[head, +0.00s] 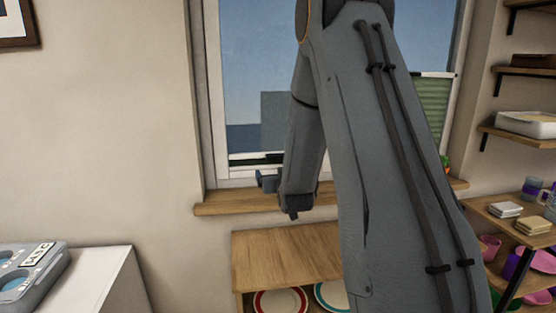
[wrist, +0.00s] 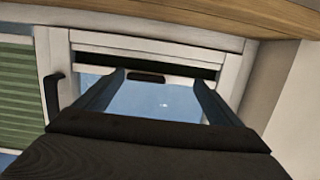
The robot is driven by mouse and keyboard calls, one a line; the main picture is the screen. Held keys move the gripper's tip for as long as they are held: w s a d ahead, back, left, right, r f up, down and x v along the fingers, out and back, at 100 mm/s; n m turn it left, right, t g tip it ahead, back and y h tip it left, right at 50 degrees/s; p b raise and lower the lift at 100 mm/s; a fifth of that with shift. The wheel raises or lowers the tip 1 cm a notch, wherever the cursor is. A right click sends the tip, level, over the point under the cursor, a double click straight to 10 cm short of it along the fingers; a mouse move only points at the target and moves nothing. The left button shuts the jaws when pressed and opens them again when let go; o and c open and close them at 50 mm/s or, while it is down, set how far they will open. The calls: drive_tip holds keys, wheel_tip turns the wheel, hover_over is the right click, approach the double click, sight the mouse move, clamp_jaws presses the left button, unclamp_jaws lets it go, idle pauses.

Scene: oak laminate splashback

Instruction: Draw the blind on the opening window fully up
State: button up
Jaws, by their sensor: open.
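The window's left pane (head: 240,90) is mostly clear glass in the head view. A pale blind rail (wrist: 185,71) crosses it near the sill, with a dark band beside it that looks like the gathered blind (wrist: 160,48). A small dark tab (wrist: 147,77) sits on the rail. In the wrist view, my gripper (wrist: 155,82) is open, its two fingers reaching towards the rail either side of the tab; contact cannot be told. In the head view my gripper (head: 267,180) is low at the window, partly hidden by my arm. A dark window handle (wrist: 52,95) stands on the frame.
A green pleated blind (head: 432,105) covers the lower part of the right pane. The wooden sill (head: 240,204) runs below the window. A wooden cabinet (head: 290,245) with plates stands beneath. Shelves (head: 520,140) are at the right, a white counter (head: 100,285) at the left.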

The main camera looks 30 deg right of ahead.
sight(278, 157)
drive_tip(key=shift+t+h, duration=0.6)
drive_tip(key=shift+t, duration=0.3)
drive_tip(key=shift+w+d+r+p, duration=0.4)
drive_tip(key=shift+w+d, duration=0.45)
drive_tip(key=shift+w, duration=0.65)
drive_tip(key=shift+w+d+r+p, duration=0.35)
drive_tip(key=shift+w+d, duration=0.45)
drive_tip(key=shift+w, duration=0.65)
drive_tip(key=shift+w+d+r+p, duration=0.25)
drive_tip(key=shift+w+d+p, duration=0.2)
drive_tip(key=shift+w+d, duration=0.75)
drive_tip(key=shift+w+a, duration=0.3)
drive_tip(key=shift+a, duration=0.05)
